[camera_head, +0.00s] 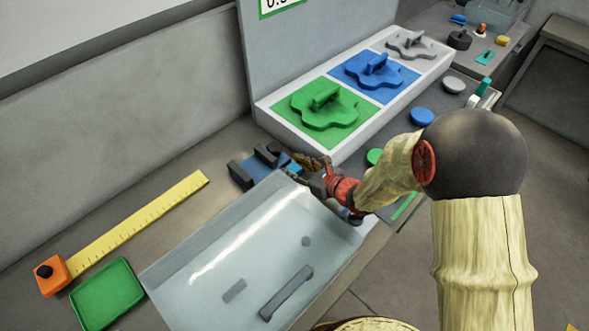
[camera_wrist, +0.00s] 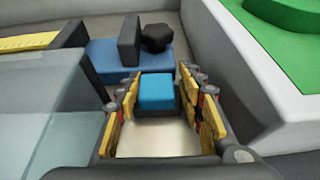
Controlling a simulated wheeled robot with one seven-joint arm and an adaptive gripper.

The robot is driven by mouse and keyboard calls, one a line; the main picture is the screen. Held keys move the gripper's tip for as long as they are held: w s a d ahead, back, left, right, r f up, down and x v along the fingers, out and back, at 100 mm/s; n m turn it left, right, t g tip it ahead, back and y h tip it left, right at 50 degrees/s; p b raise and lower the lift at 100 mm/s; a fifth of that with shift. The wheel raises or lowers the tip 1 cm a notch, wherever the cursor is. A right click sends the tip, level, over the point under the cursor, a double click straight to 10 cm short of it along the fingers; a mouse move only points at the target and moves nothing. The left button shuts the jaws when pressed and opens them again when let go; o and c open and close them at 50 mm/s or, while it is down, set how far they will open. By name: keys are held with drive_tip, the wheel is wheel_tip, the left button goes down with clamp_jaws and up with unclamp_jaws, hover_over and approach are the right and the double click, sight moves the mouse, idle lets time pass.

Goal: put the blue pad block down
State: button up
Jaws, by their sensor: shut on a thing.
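The blue pad block (camera_wrist: 157,88) is a small light-blue block between the yellow-padded fingers of my gripper (camera_wrist: 160,98) in the wrist view. My gripper is shut on it. In the head view my gripper (camera_head: 308,168) is low at the back of the bench, and only a sliver of the block shows beside the fingers. Just beyond the block is a blue fixture (camera_wrist: 105,60) with dark upright plates and a black knob (camera_wrist: 156,37); it also shows in the head view (camera_head: 260,165). I cannot tell whether the block touches the fixture or a surface below.
A clear cover (camera_head: 205,265) with a grey handle stands close in front of my gripper. A white tray (camera_head: 345,147) with green, blue and grey knobbed shapes lies right behind.

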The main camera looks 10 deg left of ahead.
drive_tip(key=shift+r, duration=0.1)
drive_tip(key=shift+f, duration=0.2)
drive_tip(key=o, duration=1.1)
drive_tip(key=shift+o, duration=0.4)
